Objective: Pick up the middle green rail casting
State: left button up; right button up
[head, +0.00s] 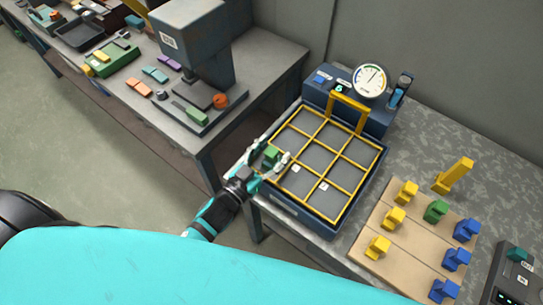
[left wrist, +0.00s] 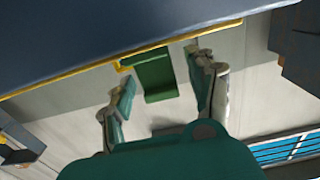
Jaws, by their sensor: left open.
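A green casting (head: 271,155) stands in a cell at the left part of the gold-gridded tray (head: 335,222). My left gripper (head: 268,160) is over that cell, with its open fingers on either side of this casting. In the left wrist view the green casting (left wrist: 154,76) shows between the spread fingertips of the left gripper (left wrist: 162,80), with gaps on both sides. Another green casting (head: 436,211) stands on the wooden board (head: 412,238), between a yellow column and a blue column. My right gripper is not in view.
Yellow castings (head: 393,218) and blue castings (head: 456,259) stand on the board. A yellow upright piece (head: 454,175) is behind it. A gauge (head: 370,80) and a yellow handle (head: 349,108) stand at the tray's back. Most other tray cells look empty.

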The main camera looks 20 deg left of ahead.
aim_at(272, 151)
pick_arm(q)
grip_shut()
jog(key=shift+r, duration=0.15)
dwell(0.4)
jog(key=shift+r, duration=0.6)
notch_tip(272, 151, up, 2)
jog(key=shift+r, duration=0.1)
jog(key=s+d+b, duration=0.2)
jog(key=s, duration=0.5)
jog(key=s+d+r+b, duration=0.1)
jog(key=s+d+b, duration=0.1)
jog(key=s, duration=0.6)
jog(key=shift+s+d+r+b, duration=0.2)
jog(key=shift+d+b, duration=0.15)
